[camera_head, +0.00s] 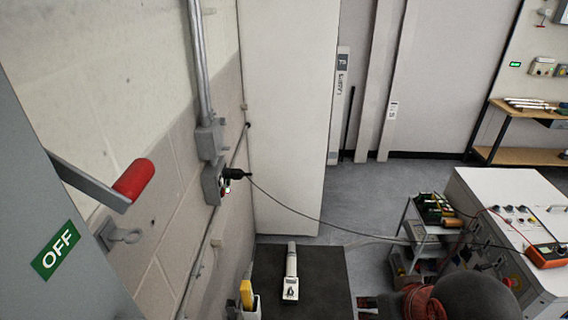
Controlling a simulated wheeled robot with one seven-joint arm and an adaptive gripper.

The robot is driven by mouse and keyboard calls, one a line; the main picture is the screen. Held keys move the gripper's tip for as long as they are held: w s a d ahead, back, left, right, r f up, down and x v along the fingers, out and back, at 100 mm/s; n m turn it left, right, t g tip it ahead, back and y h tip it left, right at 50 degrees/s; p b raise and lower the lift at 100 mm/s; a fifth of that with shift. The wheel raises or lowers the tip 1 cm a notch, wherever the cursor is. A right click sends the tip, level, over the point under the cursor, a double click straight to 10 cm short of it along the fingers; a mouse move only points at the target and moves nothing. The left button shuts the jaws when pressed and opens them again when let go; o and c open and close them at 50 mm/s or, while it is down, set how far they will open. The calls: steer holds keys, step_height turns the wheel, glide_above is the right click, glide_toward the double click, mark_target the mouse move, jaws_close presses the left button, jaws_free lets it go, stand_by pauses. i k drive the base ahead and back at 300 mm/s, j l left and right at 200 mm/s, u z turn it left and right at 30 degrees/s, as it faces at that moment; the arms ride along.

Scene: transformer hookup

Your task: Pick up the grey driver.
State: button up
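I cannot pick out the grey driver for certain. A pale, narrow cylindrical thing (291,265) with a dark mark at its near end shows over the dark mat at the bottom centre. I cannot tell whether it is the driver. My gripper is not in view, so its state and any contact are hidden.
A grey cabinet with an OFF label (55,250) and a red-ended lever (133,180) fills the left. A yellow item (246,293) stands near the wall. A black cable (300,214) runs from the wall socket toward a loaded cart (422,232). A white console (490,200) stands right.

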mark_target(291, 265)
steer(key=i+j+z, duration=0.1)
steer(key=z, duration=0.25)
steer(key=i+j+z, duration=0.1)
steer(key=j+z, duration=0.15)
steer(key=z, duration=0.15)
steer(key=i+j+z, duration=0.1)
steer(key=z, duration=0.25)
steer(key=j, duration=0.1)
